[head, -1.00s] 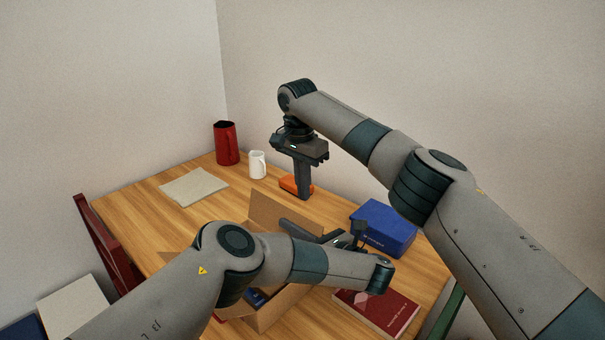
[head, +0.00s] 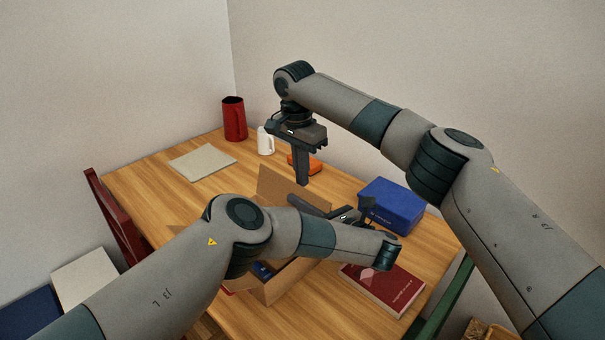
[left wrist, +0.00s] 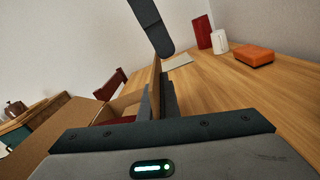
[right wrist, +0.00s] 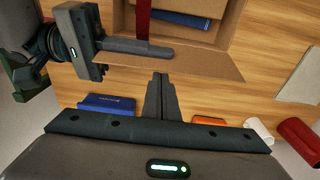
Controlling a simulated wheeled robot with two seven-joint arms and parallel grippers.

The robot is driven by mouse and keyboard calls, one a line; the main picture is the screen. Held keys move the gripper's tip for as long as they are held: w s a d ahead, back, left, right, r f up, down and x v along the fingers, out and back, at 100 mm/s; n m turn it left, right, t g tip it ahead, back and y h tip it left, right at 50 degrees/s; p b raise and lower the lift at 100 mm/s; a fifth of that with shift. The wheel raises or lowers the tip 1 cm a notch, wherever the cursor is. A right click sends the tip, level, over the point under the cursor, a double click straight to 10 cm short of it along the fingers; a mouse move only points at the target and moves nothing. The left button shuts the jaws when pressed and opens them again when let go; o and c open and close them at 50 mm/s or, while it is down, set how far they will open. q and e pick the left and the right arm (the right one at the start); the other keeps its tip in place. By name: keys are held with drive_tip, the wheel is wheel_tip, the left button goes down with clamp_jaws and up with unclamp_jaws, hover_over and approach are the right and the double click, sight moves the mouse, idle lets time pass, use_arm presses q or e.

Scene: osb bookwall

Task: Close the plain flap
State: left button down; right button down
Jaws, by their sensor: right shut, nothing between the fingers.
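An open cardboard box (head: 283,287) stands on the table, partly hidden by my left arm. It shows at the top of the right wrist view (right wrist: 236,22). A bare cardboard flap (head: 281,187) stands up at its far side, unmarked where visible; it also shows in the right wrist view (right wrist: 195,66). My left gripper (left wrist: 157,98) has its fingers on either side of this flap and looks closed on it. Another flap (left wrist: 48,135) spreads outward at left in the left wrist view. My right gripper (head: 302,182) is shut and empty, pointing down just beyond the raised flap.
A blue case (head: 392,206) and a dark red book (head: 383,288) lie right of the box. An orange block (head: 312,166), white mug (head: 266,142), red pitcher (head: 234,119) and pale folder (head: 202,162) are farther back. The table's left part is clear. Chairs flank the table.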

idle(0.4)
use_arm(q)
drive_tip(key=c, duration=2)
unclamp_jaws()
